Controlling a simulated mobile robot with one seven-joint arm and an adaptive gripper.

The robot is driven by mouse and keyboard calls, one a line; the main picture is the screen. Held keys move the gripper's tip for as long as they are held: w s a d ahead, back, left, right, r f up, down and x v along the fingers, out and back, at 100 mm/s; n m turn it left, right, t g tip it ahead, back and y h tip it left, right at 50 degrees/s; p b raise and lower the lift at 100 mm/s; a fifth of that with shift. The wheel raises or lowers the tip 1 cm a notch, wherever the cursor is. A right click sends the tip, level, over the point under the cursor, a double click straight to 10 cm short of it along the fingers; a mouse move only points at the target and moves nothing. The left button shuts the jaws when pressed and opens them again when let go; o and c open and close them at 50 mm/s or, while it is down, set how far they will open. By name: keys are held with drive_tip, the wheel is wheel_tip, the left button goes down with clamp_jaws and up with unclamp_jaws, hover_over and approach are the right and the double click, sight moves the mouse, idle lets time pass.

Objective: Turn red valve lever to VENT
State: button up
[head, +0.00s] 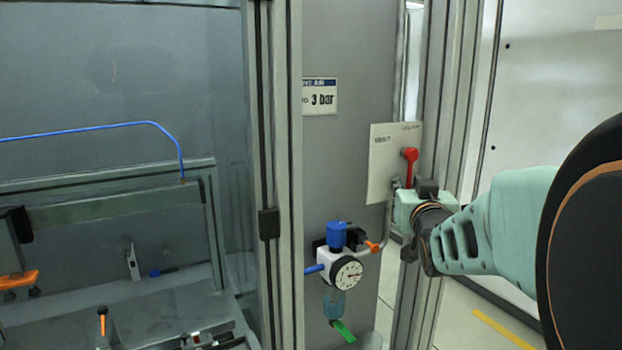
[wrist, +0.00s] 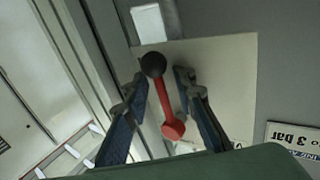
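The red valve lever (head: 410,166) is on a pale plate (head: 382,165) in the head view, its red round end uppermost. The plate has lettering like VENT at its upper left. In the wrist view, which is upside down, the lever (wrist: 166,102) runs from its red end to a black knob (wrist: 153,64). My gripper (head: 414,188) is at the lever's lower part and hides the knob in the head view. In the wrist view my gripper (wrist: 161,82) is open, one finger on each side of the lever, with gaps showing.
A regulator with a round gauge (head: 348,273) and blue knob sits below left of the plate. A 3 bar sign (head: 320,97) is on the grey panel. Metal frame posts (head: 455,100) stand close to the right of the plate. A machine bay (head: 110,220) is at left.

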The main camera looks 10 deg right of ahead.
clamp_jaws()
drive_tip(key=shift+a, duration=0.15)
idle(0.4)
